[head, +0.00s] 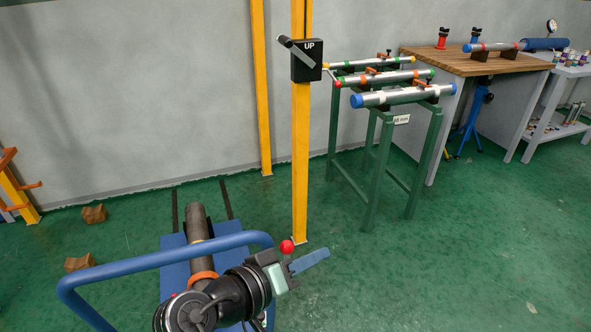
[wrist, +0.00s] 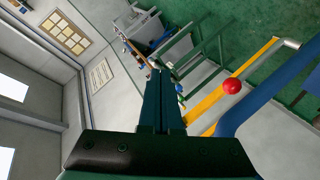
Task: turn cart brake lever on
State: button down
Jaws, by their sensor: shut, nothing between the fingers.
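The cart (head: 172,243) has a blue deck and a bent blue tube handle (head: 130,268), and stands at the lower left of the head view. The handle also shows at the right of the wrist view (wrist: 262,97). A red ball knob (head: 287,247), apparently the brake lever's, shows by the handle's right bend; its stem is hidden. My gripper (head: 322,254) is shut and empty, its blue fingers pointing right, just right of the knob in the picture. In the wrist view the shut fingers (wrist: 158,76) lie left of the red knob (wrist: 232,86), with a visible gap.
A dark pipe (head: 197,222) lies on the cart. A yellow post (head: 300,165) with a black "UP" crank box (head: 306,61) stands beyond my gripper. A green stand (head: 375,170) holds several pipes. A wooden bench (head: 440,62) is at the back right. The right floor is clear.

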notch_tip(320, 180, up, 25)
jog(key=w+a+t+y, duration=0.2)
jog(key=t+y, duration=0.4)
jog(key=t, duration=0.3)
jog(key=s+r+t+y, duration=0.2)
jog(key=s+r+t, duration=0.3)
jog(key=s+r, duration=0.4)
jog(key=s+r+t+y, duration=0.2)
jog(key=s+r+t, duration=0.3)
jog(key=r, duration=0.6)
notch_tip(320, 180, up, 17)
jog(key=g+p, duration=0.1)
jog(key=p, duration=1.7)
jog(key=shift+a+r, duration=0.2)
jog(key=shift+a, duration=0.2)
